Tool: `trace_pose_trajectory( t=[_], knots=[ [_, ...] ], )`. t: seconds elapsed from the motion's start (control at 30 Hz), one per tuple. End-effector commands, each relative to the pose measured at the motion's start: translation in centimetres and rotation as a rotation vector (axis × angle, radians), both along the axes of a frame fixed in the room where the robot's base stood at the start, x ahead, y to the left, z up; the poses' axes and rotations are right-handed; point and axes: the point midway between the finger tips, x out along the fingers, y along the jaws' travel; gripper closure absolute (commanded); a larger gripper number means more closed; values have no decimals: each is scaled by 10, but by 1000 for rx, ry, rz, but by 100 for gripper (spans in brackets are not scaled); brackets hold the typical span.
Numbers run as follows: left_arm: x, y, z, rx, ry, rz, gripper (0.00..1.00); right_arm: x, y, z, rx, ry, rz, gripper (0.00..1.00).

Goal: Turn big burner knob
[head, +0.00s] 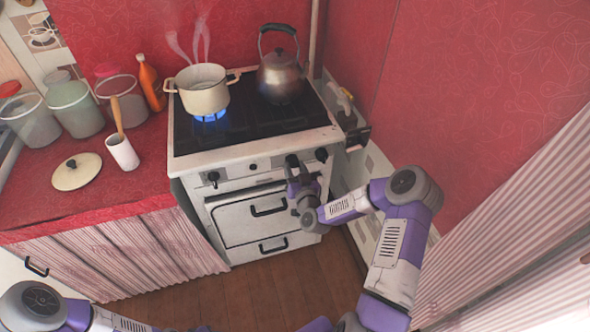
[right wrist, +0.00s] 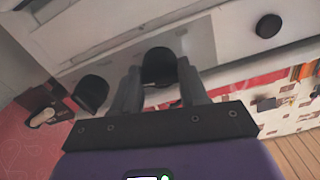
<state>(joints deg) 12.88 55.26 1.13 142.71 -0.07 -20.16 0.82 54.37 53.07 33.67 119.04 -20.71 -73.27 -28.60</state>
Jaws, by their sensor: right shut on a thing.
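The white stove (head: 245,165) stands against the red wall with a row of dark knobs on its front panel. My right gripper (head: 296,178) is at the right part of this panel, shut on the second knob from the right (head: 292,160). In the right wrist view the fingers stand on both sides of this black knob (right wrist: 159,66). The rightmost knob (head: 321,154) is free beside it and also shows in the wrist view (right wrist: 91,92). A smaller knob (head: 253,166) lies to the left. The far left knob (head: 213,177) is free. My left gripper is out of view.
A steaming cream pot (head: 203,92) stands over a blue flame (head: 210,116). A metal kettle (head: 280,75) is at the back right. The oven handle (head: 268,207) is below the panel. A red counter (head: 130,180) with jars and a lid (head: 77,171) is on the left.

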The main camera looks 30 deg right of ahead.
Motion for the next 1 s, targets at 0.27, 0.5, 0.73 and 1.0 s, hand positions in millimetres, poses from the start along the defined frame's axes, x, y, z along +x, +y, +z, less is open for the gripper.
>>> trace_pose_trajectory(
  t=[0.27, 0.5, 0.73, 1.0],
  knots=[
    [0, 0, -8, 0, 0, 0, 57, 0, 1, -1, 230, -56, 1, 87],
    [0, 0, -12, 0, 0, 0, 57, 0, 1, -1, 409, -98, 0, 87],
    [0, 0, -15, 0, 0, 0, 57, 0, 1, 0, 526, -125, 0, 87],
    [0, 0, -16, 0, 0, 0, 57, 0, 1, 0, 585, -141, 0, 87]
  ],
)
